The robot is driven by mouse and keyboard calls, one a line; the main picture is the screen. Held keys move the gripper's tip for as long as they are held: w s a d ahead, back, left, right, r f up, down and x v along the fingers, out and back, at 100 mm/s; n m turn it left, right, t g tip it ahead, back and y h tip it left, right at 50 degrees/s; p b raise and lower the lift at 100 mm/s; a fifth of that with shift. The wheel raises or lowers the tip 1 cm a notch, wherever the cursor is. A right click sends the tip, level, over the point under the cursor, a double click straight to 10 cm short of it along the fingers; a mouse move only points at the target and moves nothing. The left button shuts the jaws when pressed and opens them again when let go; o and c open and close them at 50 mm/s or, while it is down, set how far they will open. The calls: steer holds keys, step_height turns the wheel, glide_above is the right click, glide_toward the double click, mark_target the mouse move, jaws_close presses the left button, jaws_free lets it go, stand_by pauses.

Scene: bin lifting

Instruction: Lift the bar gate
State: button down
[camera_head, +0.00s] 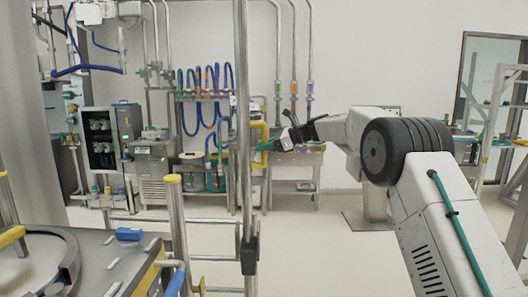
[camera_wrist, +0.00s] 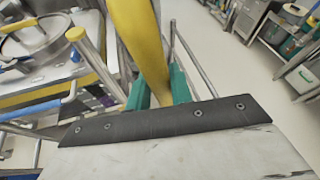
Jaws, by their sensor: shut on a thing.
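The bar gate's yellow handle (camera_head: 264,134) shows in the middle of the head view, beside a tall upright steel pole (camera_head: 241,90). The pole runs from the top edge of the picture to the bottom. My gripper (camera_head: 262,147) reaches in from the right at the handle. In the wrist view the thick yellow handle (camera_wrist: 142,40) runs down from the top edge between the green fingers of my gripper (camera_wrist: 158,88), which are shut on it. The handle's lower end is hidden behind the dark gripper edge.
A machine table with a round steel vessel (camera_head: 30,262) and a yellow-capped post (camera_head: 176,215) stands at the near left. Steel benches and hoses (camera_head: 205,90) line the back wall. A steel frame (camera_head: 505,120) stands at the right. Open floor lies between.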

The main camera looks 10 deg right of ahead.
steer(key=shift+w, duration=0.6)
steer(key=shift+f, duration=0.1)
steer(key=c, duration=1.3)
jaws_free()
steer(key=shift+o, duration=0.2)
steer(key=shift+d, duration=0.1)
steer(key=v, duration=0.8)
steer(key=shift+w, duration=0.1)
